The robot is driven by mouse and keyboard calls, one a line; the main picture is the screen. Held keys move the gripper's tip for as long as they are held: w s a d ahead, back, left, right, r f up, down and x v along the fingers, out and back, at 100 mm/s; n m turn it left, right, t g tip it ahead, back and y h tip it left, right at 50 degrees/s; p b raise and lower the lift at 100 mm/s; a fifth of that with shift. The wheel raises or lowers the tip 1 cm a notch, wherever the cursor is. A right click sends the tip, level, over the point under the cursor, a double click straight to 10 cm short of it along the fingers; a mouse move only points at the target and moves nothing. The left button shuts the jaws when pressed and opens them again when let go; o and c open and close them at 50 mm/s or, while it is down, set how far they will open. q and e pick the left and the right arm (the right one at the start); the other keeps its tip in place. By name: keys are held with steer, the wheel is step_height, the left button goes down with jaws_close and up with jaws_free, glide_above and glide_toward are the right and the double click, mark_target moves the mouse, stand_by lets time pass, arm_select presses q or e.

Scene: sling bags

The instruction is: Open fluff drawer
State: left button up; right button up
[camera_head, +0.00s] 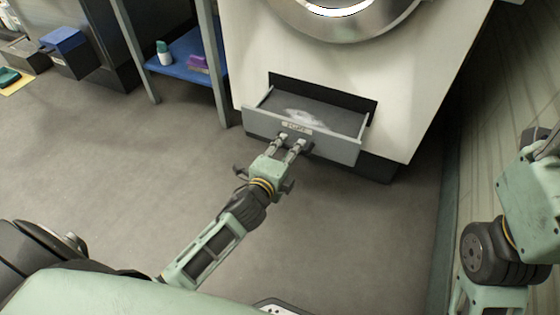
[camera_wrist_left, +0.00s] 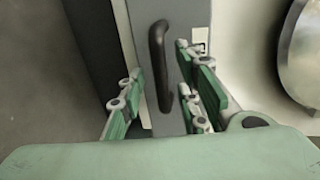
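The fluff drawer (camera_head: 335,146) is a grey drawer low in a white machine, and it stands pulled out. Pale fluff (camera_head: 304,115) lies inside it. A label sits on its front. My left gripper (camera_head: 290,143) is at the middle of the drawer front. In the left wrist view, the black bar handle (camera_wrist_left: 159,65) stands between the fingers of my left gripper (camera_wrist_left: 160,80), with gaps visible beside it. The fingers are apart. My right arm shows at the right edge of the head view, but I cannot see its gripper fingers.
The white machine (camera_head: 245,60) has a round metal door (camera_head: 345,30) above the drawer. A blue shelf (camera_head: 180,72) holding a bottle (camera_head: 163,55) and a purple item (camera_head: 198,64) stands left of it. A wall runs along the right. The grey floor (camera_head: 110,155) in front is clear.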

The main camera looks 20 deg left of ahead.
arm_select(q)
steer(key=s+r, duration=0.2)
steer(key=s, duration=0.8)
steer(key=shift+s+a, duration=0.2)
